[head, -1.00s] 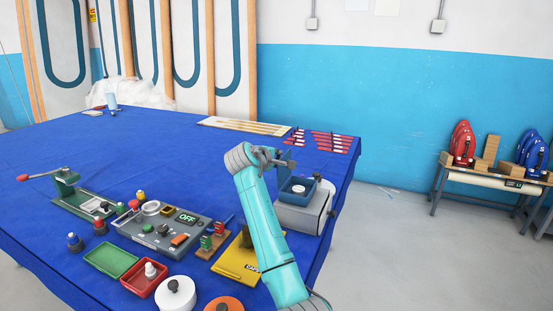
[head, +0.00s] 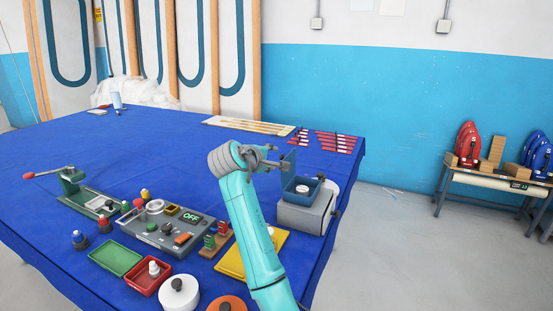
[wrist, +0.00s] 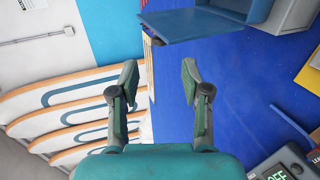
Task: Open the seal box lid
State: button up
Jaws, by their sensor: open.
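The seal box (head: 301,191) is a small blue open-topped box on a grey unit near the table's right edge. Its blue lid (head: 289,168) stands raised at the box's left side, so the box is open. In the wrist view the lid (wrist: 200,25) shows as a flat blue panel joined to the box (wrist: 245,8) at the top. My gripper (head: 272,158) is just left of the lid at about its upper height. In the wrist view my gripper (wrist: 158,80) is open, with nothing between its fingers and a gap to the lid.
The grey unit (head: 303,218) carries the box. Left of my arm are a control panel (head: 165,229) reading OFF, a green tray (head: 116,258), a red tray (head: 150,276) and a yellow board (head: 236,262). Red tools (head: 335,143) lie behind the box. The table's middle is clear.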

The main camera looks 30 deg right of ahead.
jog(key=shift+v, duration=2)
